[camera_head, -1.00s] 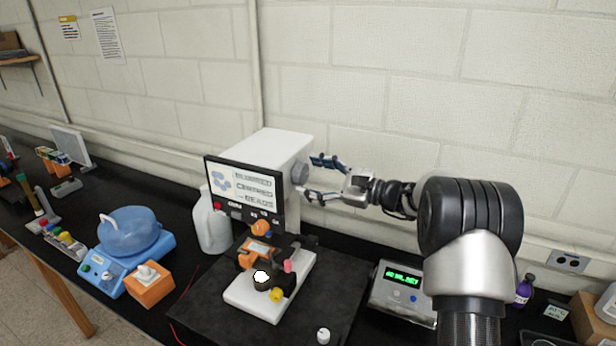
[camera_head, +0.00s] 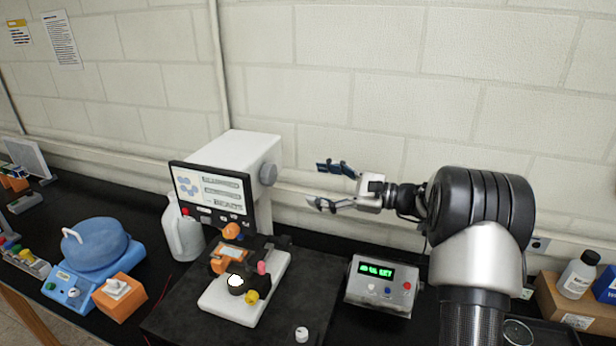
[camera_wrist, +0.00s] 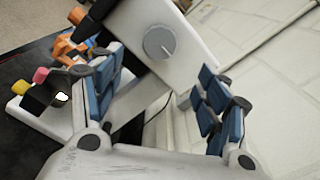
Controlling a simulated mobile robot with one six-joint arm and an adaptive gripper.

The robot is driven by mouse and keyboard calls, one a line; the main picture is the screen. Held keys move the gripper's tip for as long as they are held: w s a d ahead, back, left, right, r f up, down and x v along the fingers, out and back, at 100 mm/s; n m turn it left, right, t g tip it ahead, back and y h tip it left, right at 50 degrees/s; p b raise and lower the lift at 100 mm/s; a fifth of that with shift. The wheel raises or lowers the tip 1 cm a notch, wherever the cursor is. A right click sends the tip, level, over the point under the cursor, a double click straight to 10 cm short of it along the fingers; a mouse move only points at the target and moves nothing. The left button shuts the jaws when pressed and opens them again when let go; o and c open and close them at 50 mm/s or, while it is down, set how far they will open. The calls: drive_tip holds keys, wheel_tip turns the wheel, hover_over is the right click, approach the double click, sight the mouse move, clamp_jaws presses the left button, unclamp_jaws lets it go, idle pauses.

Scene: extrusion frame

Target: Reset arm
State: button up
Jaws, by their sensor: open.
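My gripper (camera_head: 326,185) is open and empty in the head view. It is raised above the bench to the right of the white microscope-like device (camera_head: 248,150), pointing left toward the grey knob on its side. A gap shows between the fingers and the knob. In the wrist view my gripper (camera_wrist: 165,95) has its blue-padded fingers spread wide, with nothing between them. The device's white body and grey knob (camera_wrist: 159,42) show beyond the fingers. My arm reaches in from the right side of the head view.
A box with a green display (camera_head: 377,285) stands below my arm. A blue unit with a round lid (camera_head: 97,245), an orange box (camera_head: 120,298) and a white jug (camera_head: 184,235) are to the left. A bottle (camera_head: 577,275) stands at the right. The brick wall is behind.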

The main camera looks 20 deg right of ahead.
drive_tip(key=s+a+f+n+g+h+b, duration=0.3)
drive_tip(key=s+a+n+g+b, duration=0.1)
drive_tip(key=s+a, duration=0.5)
drive_tip(key=s+a+f+n+g+h+b, duration=0.25)
drive_tip(key=s+a+n+g+b, duration=0.2)
drive_tip(key=s+a, duration=0.4)
drive_tip(key=s+d+f+n+t+h+b, duration=0.1)
drive_tip(key=s+d+f+n+h+b, duration=0.1)
drive_tip(key=s, duration=0.5)
drive_tip(key=s+d+f+n+h+b, duration=0.3)
drive_tip(key=s+f+n+h, duration=0.1)
drive_tip(key=s+f, duration=0.3)
drive_tip(key=s+d+f+n+t+h+b, duration=0.1)
drive_tip(key=s+d+f+n+h+b, duration=0.2)
drive_tip(key=s, duration=0.5)
wheel_tip(320, 180, down, 2)
drive_tip(key=shift+s+f+n+t, duration=0.1)
drive_tip(key=shift+s+n+t, duration=0.1)
drive_tip(key=shift+n+t, duration=0.2)
